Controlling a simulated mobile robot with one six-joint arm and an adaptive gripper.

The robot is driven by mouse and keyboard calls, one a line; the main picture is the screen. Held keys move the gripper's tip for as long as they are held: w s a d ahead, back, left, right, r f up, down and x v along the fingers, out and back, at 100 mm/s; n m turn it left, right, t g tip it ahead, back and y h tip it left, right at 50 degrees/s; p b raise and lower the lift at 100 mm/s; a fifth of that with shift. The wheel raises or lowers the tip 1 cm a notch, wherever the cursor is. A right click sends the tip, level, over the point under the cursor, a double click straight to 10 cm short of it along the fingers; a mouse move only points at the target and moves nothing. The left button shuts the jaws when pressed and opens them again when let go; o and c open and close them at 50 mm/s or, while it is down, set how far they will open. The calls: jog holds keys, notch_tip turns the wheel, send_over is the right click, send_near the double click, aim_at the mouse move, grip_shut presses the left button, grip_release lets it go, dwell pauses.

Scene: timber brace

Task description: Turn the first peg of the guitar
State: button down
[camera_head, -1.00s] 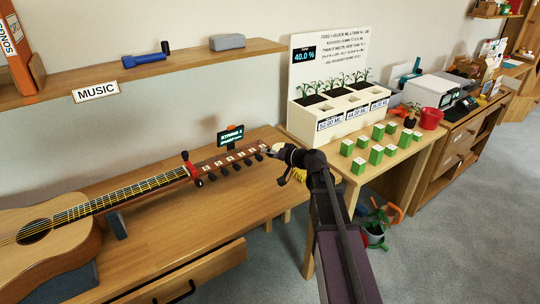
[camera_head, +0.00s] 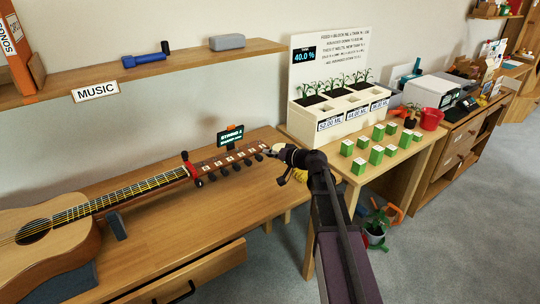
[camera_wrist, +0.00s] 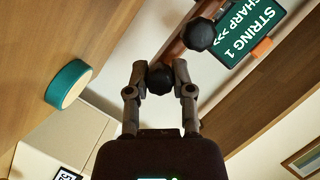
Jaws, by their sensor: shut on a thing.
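The guitar (camera_head: 60,215) lies on the wooden table at the left, its neck pointing right. Its headstock (camera_head: 222,163) carries a row of dark tuning pegs. My gripper (camera_head: 272,151) is at the far right end of the headstock. In the wrist view my gripper (camera_wrist: 160,75) is shut on a round black peg (camera_wrist: 159,79), one finger on each side. Another black peg (camera_wrist: 198,34) shows just above and to the right. A tuner display (camera_head: 230,136) stands behind the headstock; in the wrist view it reads "STRING 1 SHARP >>>" (camera_wrist: 252,32).
A white planter box (camera_head: 340,118) and several green-and-white blocks (camera_head: 376,155) stand on the table to the right. A shelf (camera_head: 140,75) marked MUSIC runs above the guitar. A round green object (camera_wrist: 69,84) shows at the wrist view's left. The front tabletop is clear.

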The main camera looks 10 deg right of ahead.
jog(key=m+y+b, duration=0.1)
jog(key=m+b, duration=0.1)
jog(key=m, duration=0.1)
jog(key=m+y+b, duration=0.1)
jog(key=m, duration=0.1)
jog(key=shift+f+y+b, duration=0.25)
jog(key=shift+y+b, duration=0.05)
jog(key=shift+b, duration=0.1)
jog(key=m+t+b, duration=0.1)
jog(key=m, duration=0.1)
jog(key=m+y+b, duration=0.1)
jog(key=m, duration=0.1)
jog(key=shift+r+t+b, duration=0.15)
jog(key=shift+t+b, duration=0.15)
jog(key=shift+t, duration=0.1)
jog(key=shift+m, duration=0.3)
jog(key=shift+c, duration=2.4)
grip_release()
jog(key=shift+r+n+p, duration=0.15)
jog(key=shift+n+p, duration=0.2)
jog(key=shift+n, duration=0.05)
